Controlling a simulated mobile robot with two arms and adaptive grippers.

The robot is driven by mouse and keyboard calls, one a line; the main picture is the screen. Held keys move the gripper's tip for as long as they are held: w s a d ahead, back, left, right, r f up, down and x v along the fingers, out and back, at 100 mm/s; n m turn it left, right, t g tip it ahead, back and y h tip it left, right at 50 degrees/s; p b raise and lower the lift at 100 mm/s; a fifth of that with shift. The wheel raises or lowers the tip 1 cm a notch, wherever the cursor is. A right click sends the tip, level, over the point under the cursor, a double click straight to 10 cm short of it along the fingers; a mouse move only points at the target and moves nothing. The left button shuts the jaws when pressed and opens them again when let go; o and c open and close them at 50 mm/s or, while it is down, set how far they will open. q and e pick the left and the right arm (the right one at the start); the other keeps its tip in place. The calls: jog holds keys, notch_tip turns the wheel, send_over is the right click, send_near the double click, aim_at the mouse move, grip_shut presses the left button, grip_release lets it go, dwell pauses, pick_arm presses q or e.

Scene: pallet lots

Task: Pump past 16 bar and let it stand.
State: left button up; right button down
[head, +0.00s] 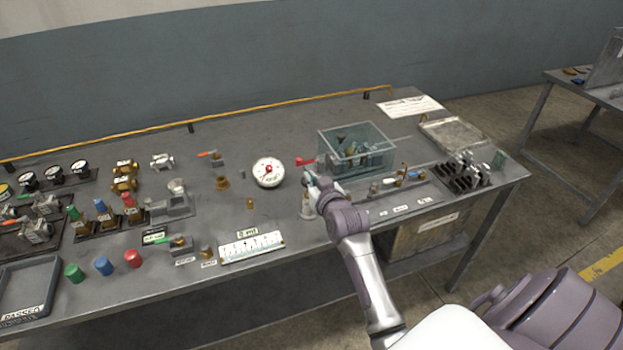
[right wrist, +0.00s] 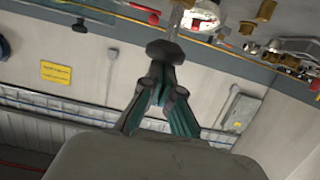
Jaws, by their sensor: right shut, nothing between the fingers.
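A round white pressure gauge (head: 268,172) with a red centre stands on the bench; its reading is too small to make out. It also shows at the top of the right wrist view (right wrist: 200,17). A pale upright fitting (head: 306,206), perhaps part of the pump, stands right of the gauge, partly hidden by my right gripper (head: 311,180). That gripper is shut and empty, just above it. In the right wrist view a dark blunt piece (right wrist: 165,50) sits at the fingertips; I cannot tell whether they touch it. My left gripper is out of view.
A red lever (head: 305,161) lies just behind the right gripper. A clear box (head: 356,150) stands to its right. A white scale plate (head: 251,246) lies at the front. Valves and fittings crowd the left. The bench behind the gauge is mostly clear.

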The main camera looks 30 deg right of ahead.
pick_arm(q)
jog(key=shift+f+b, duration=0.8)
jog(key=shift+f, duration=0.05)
pick_arm(e)
notch_tip(320, 180, down, 4)
jog(key=shift+s+r, duration=0.1)
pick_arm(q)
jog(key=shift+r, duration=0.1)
pick_arm(e)
jog(key=shift+r, duration=0.1)
notch_tip(320, 180, up, 5)
jog(key=p, duration=0.5)
pick_arm(q)
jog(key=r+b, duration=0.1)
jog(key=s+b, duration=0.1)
jog(key=b, duration=0.1)
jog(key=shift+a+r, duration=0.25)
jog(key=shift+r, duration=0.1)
pick_arm(e)
jog(key=v, duration=1)
jog(key=shift+f, duration=0.3)
